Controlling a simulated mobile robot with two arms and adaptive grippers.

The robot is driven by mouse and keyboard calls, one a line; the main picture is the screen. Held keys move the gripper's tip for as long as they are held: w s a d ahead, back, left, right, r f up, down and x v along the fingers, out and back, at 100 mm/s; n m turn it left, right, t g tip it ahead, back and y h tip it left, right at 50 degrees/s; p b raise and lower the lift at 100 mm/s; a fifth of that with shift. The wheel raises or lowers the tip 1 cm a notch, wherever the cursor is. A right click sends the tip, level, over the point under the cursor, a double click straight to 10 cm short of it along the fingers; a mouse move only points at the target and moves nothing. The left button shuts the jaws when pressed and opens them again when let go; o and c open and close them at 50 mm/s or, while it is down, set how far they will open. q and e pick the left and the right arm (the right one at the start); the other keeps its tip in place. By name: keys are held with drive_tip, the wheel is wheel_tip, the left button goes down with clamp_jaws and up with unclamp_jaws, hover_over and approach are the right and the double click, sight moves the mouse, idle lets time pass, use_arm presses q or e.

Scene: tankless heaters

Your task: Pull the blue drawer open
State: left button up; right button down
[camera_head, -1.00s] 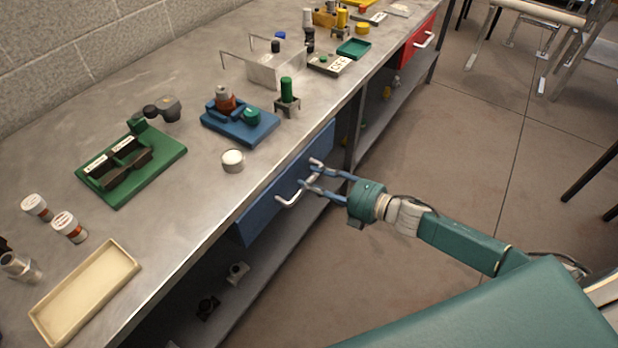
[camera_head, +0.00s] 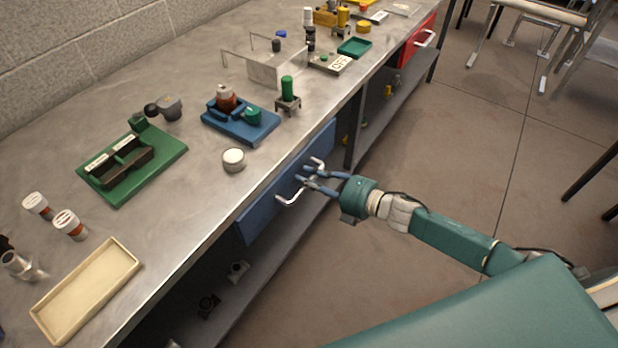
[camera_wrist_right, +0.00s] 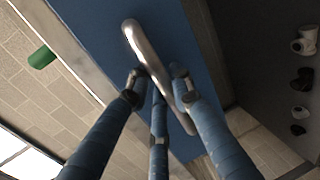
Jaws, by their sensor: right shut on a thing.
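The blue drawer (camera_head: 262,207) sits under the front edge of the metal workbench, its front roughly in line with the bench edge. Its bar handle (camera_head: 289,199) is pale metal. My right gripper (camera_head: 306,179) is at the handle's middle, its blue fingers shut around the bar. In the right wrist view the handle (camera_wrist_right: 143,48) runs between the fingertips of my right gripper (camera_wrist_right: 158,92), against the blue drawer front (camera_wrist_right: 95,25). My left gripper is in neither view.
A red drawer (camera_head: 417,42) with its own handle is farther along the bench (camera_head: 185,215). A lower shelf (camera_head: 262,268) holds small fittings. A round white-topped tin (camera_head: 233,160) stands near the bench edge above the blue drawer. The floor (camera_head: 440,150) before the drawer is open.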

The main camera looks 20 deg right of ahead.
drive_tip(key=f+p+v, duration=0.2)
drive_tip(key=f+v, duration=0.1)
drive_tip(key=v, duration=1.1)
drive_tip(key=s+f+p+v, duration=0.1)
drive_tip(key=f+p+v, duration=0.1)
drive_tip(key=v, duration=1.1)
drive_tip(key=shift+s+d+f, duration=0.35)
drive_tip(key=shift+d+f, duration=0.05)
drive_tip(key=shift+d, duration=0.2)
drive_tip(key=c, duration=1.6)
unclamp_jaws()
drive_tip(key=shift+o, duration=0.2)
drive_tip(key=v, duration=1.2)
drive_tip(key=shift+f, duration=0.15)
